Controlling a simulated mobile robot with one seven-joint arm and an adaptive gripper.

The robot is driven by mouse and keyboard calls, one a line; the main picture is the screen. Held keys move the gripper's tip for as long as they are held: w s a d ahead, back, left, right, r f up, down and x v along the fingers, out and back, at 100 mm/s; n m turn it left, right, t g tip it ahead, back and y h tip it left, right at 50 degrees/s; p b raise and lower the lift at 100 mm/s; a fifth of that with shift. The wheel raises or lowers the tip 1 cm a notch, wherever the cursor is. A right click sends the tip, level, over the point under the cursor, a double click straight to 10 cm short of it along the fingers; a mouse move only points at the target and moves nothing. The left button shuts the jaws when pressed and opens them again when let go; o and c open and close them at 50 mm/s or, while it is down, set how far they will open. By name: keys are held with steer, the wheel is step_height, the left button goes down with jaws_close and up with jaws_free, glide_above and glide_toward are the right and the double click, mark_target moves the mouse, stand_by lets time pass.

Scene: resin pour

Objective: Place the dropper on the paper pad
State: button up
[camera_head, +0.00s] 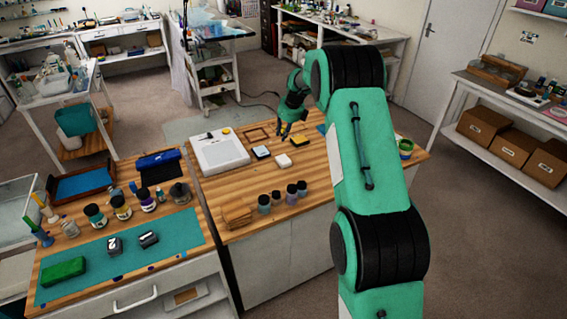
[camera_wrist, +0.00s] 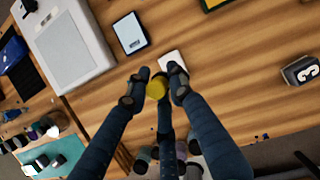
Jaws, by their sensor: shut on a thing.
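My gripper (camera_wrist: 157,86) is shut on a small round yellow thing, taken to be the dropper (camera_wrist: 157,89), seen nearly end-on in the wrist view. Its lower part is hidden, and I cannot make it out in the head view. In the head view my gripper (camera_head: 284,130) is above the far part of the wooden worktop. A white square, apparently the paper pad (camera_head: 283,161), lies flat on the worktop. The pad also shows in the wrist view (camera_wrist: 172,61), just beyond the fingertips and partly covered by them. I cannot tell the height between them.
A grey-white device (camera_head: 220,152) and a dark-edged, pale-topped square (camera_head: 262,152) lie left of the pad. Several jars (camera_head: 277,198) stand at the front. A wooden frame (camera_head: 257,135) lies behind.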

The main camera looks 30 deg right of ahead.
stand_by(0.3)
steer(key=b, duration=0.1)
glide_toward(281, 157)
steer(key=shift+w+a+r, duration=0.1)
steer(key=shift+w+r, duration=0.25)
steer(key=shift+w, duration=0.45)
steer(key=shift+f+b, duration=0.65)
steer(key=shift+f, duration=1.85)
steer(key=shift+f, duration=0.15)
steer(key=o, duration=0.8)
steer(key=p+v, duration=0.2)
steer(key=v, duration=1)
steer(key=shift+p, duration=0.4)
